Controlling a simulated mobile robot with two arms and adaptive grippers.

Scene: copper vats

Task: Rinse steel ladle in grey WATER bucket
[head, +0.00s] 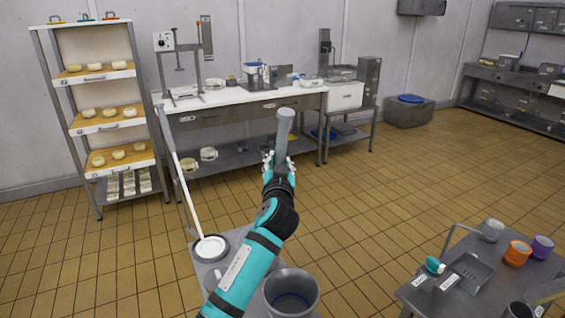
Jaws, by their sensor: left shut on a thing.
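My left gripper (280,166) is raised in the middle of the head view, shut on a smooth grey cylindrical thing (284,134) that points up. This may be part of the steel ladle, but no bowl shows and I cannot tell. A grey bucket (312,290) stands at the bottom, right of my left forearm and below the gripper, well apart from the held thing. A blue line shows inside it; I cannot make out the water surface. My right gripper is not in view.
A low grey cart (420,291) with a tray and coloured cups stands at right. A shelf rack (103,128) and workbench (235,99) stand behind. Middle floor is clear.

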